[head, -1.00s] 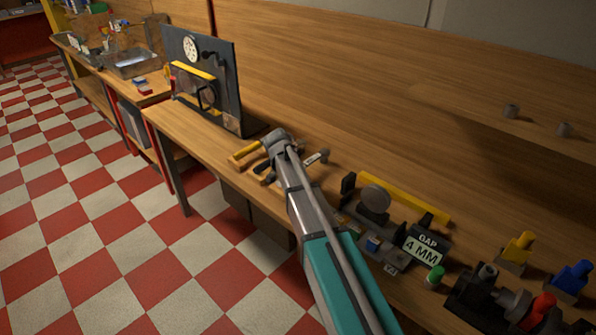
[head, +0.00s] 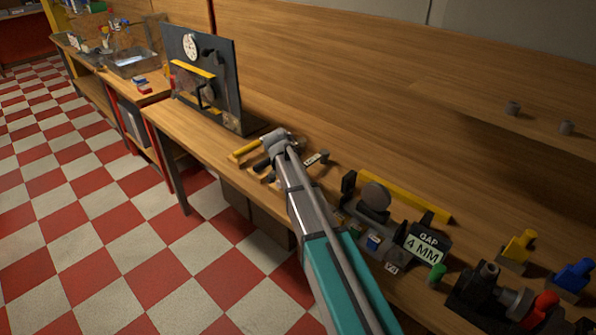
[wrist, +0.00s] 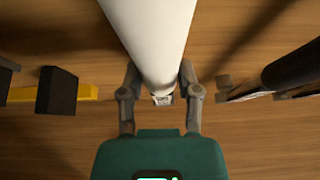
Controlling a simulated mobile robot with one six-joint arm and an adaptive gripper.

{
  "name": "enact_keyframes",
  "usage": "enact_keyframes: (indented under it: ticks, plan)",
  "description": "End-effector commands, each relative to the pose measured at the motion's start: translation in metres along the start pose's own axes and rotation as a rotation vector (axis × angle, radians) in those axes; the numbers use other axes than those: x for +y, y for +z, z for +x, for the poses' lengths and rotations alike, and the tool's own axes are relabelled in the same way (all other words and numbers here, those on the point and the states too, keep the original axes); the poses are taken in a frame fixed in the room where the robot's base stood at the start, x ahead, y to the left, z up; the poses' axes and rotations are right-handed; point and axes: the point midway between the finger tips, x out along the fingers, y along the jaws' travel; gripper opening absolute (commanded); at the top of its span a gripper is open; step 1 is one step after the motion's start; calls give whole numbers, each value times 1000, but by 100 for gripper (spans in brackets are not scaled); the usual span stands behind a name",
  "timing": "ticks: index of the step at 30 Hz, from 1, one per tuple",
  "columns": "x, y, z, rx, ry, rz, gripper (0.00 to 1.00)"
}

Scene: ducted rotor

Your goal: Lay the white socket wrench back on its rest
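The white socket wrench (wrist: 150,35) fills the upper middle of the wrist view as a thick white shaft. It narrows towards a small metallic end between the fingers. My gripper (wrist: 161,78) has a finger against each side of the shaft and appears shut on it. In the head view my gripper (head: 277,142) is over the bench among the hand tools. My arm hides most of the wrench there. I cannot make out the rest, or whether the wrench touches the bench.
A yellow-handled tool with a black block (wrist: 57,91) lies left of the wrench; a dark-handled tool (wrist: 292,66) lies right. In the head view, the grey pegboard (head: 203,80) stands behind left. The gap gauge block (head: 425,248) and a yellow bar (head: 405,196) are on the bench to the right.

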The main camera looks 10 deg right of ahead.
Motion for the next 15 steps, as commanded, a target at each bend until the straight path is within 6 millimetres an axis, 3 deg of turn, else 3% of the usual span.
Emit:
enact_keyframes:
  ticks: [1, 5, 15]
  plan:
    - [0, 0, 0, 0, 0, 0, 57]
    - [0, 0, 0, 0, 0, 0, 81]
    - [0, 0, 0, -1, 0, 0, 81]
